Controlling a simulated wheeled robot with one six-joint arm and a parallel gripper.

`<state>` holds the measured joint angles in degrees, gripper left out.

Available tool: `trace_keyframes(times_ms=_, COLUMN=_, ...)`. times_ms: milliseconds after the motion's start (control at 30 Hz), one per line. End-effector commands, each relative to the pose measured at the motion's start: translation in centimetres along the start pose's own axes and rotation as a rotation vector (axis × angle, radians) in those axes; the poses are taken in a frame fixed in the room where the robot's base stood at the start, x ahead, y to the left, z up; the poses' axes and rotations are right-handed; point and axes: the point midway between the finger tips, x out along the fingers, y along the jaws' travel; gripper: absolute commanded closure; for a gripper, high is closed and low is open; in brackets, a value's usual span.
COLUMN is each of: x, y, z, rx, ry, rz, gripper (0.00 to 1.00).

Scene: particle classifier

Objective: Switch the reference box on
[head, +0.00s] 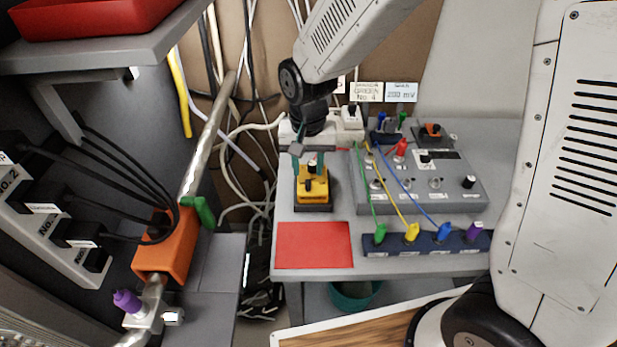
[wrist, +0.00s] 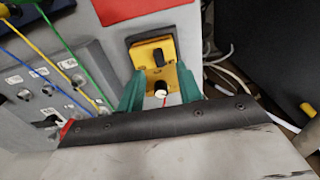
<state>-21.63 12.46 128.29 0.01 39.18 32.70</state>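A small yellow box (head: 313,196) with a dark base stands on the grey bench behind a red square. It also shows in the wrist view (wrist: 151,47), with a black rocker or slot part (wrist: 159,58) and a black knob with a pale top (wrist: 161,88). No label names it the reference box. My gripper (head: 308,165) points down over this box, its teal fingers apart. In the wrist view the fingers of my gripper (wrist: 159,84) lie either side of the knob end, with nothing held. Whether they touch the box, and the switch's position, I cannot tell.
A grey control box (head: 450,190) with knobs and coloured cables stands right of the yellow box. A dark strip (head: 400,242) with coloured plugs lies in front. The red square (head: 313,245) is bare. An orange block (head: 165,245) on a metal pipe is at left.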

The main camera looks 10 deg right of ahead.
Motion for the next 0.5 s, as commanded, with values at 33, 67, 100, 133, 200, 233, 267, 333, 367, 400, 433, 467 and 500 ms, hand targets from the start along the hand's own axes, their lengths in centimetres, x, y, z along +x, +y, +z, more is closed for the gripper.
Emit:
trace_keyframes(times_ms=33, x=1.0, y=0.1, z=0.1, rx=0.0, ry=-0.005, rz=0.003, gripper=0.65)
trace_keyframes(times_ms=67, x=1.5, y=0.1, z=0.1, rx=0.0, ry=-0.004, rz=0.002, gripper=0.65)
trace_keyframes(times_ms=100, x=2.1, y=0.1, z=0.1, rx=0.0, ry=-0.005, rz=0.003, gripper=0.65)
trace_keyframes(times_ms=133, x=2.5, y=0.1, z=0.1, rx=0.0, ry=-0.004, rz=0.003, gripper=0.65)
trace_keyframes(times_ms=200, x=3.4, y=0.1, z=0.1, rx=0.0, ry=-0.004, rz=0.002, gripper=0.65)
trace_keyframes(times_ms=233, x=3.6, y=0.1, z=0.1, rx=0.0, ry=-0.003, rz=0.002, gripper=0.65)
trace_keyframes(times_ms=267, x=3.9, y=0.1, z=0.1, rx=0.0, ry=-0.002, rz=0.001, gripper=0.65)
trace_keyframes(times_ms=333, x=4.3, y=0.1, z=0.0, rx=-0.001, ry=-0.001, rz=0.001, gripper=0.65)
trace_keyframes(times_ms=367, x=4.4, y=0.1, z=0.0, rx=-0.001, ry=-0.001, rz=0.001, gripper=0.65)
trace_keyframes(times_ms=400, x=4.5, y=0.1, z=0.0, rx=-0.001, ry=-0.001, rz=0.0, gripper=0.65)
trace_keyframes(times_ms=433, x=4.5, y=0.1, z=0.0, rx=-0.001, ry=-0.001, rz=0.0, gripper=0.65)
trace_keyframes(times_ms=467, x=4.5, y=0.1, z=0.0, rx=-0.001, ry=0.0, rz=0.0, gripper=0.65)
trace_keyframes(times_ms=500, x=4.5, y=0.1, z=0.0, rx=-0.001, ry=0.0, rz=0.0, gripper=0.65)
